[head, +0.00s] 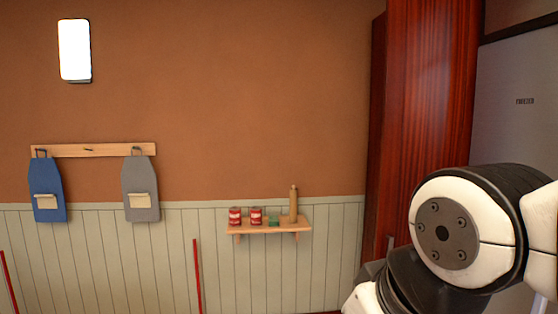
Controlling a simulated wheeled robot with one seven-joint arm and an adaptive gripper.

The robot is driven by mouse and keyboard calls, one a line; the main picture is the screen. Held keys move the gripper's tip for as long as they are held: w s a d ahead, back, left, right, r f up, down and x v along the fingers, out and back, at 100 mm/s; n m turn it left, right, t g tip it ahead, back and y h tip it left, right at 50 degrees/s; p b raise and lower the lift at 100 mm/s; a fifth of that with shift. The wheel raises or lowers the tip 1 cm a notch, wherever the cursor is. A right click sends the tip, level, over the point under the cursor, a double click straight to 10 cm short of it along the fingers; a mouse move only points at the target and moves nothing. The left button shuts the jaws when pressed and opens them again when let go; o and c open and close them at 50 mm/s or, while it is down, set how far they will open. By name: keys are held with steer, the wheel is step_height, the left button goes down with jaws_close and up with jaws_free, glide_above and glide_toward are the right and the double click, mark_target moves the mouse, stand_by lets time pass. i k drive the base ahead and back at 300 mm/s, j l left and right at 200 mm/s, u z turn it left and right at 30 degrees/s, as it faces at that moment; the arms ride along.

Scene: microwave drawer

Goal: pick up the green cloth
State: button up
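I see no thing that is clearly a green cloth. A small green object (274,221) stands on the wall shelf between a red can and a tan bottle-like thing. It looks more like a glass or jar, but it is too small to tell. My gripper is out of view; only white and black links of my arm show at the lower right.
A wooden shelf (268,228) holds two red cans (256,215) and a tan bottle-like thing (293,206). A blue apron (47,188) and a grey apron (140,188) hang at left. A dark red wooden panel (425,110) and freezer (520,110) stand at right.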

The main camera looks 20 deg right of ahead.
mark_target(273, 221)
steer(key=i+z, duration=0.2)
steer(key=i, duration=0.9)
steer(key=i+j+z, duration=0.2)
steer(key=i, duration=0.85)
